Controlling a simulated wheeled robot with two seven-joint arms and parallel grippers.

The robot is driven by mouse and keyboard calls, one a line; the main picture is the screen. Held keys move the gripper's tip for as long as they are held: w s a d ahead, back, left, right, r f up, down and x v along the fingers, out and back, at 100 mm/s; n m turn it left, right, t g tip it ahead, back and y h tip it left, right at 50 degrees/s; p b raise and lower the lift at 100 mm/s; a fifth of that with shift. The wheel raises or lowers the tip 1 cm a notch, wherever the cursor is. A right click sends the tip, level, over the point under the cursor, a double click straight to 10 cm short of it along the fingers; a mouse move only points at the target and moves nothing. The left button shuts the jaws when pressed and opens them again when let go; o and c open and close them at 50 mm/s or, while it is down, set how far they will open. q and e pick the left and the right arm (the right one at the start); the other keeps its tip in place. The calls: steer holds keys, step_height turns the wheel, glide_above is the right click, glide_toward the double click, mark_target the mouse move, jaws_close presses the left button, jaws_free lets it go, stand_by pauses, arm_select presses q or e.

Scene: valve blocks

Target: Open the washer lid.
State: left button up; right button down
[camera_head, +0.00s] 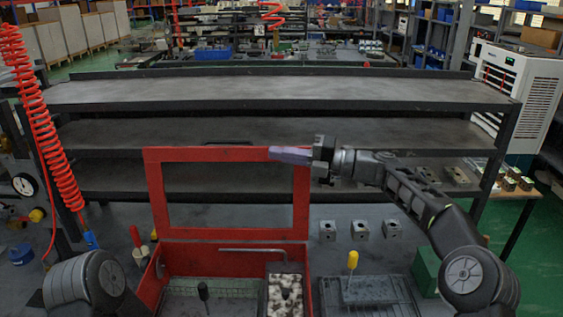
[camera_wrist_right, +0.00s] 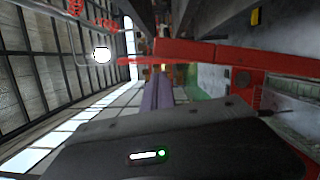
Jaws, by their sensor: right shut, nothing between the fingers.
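The washer lid (camera_head: 154,194) is a red rectangular frame with an open middle. It stands about upright above the red washer box (camera_head: 150,284), whose inside shows from above. My right gripper (camera_head: 272,152) is shut and empty. Its purple fingers lie across the lid's top right corner in the head view; I cannot tell whether they touch it. In the right wrist view the fingers (camera_wrist_right: 158,92) point towards the red lid bar (camera_wrist_right: 225,53). My left gripper is out of view; only part of my left arm shows at the lower left.
Inside the box are a bent metal pipe (camera_head: 253,250), a pale speckled block (camera_head: 284,292) and a dark-handled tool (camera_head: 203,291). Several metal valve blocks (camera_head: 360,230) and a yellow-handled screwdriver (camera_head: 352,260) are to the right. A grey shelf rack (camera_head: 280,92) stands behind the lid.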

steer(key=shift+w+m, duration=0.3)
steer(key=shift+w, duration=0.4)
steer(key=b+v, duration=0.2)
steer(key=v, duration=0.6)
steer(key=shift+a, duration=0.1)
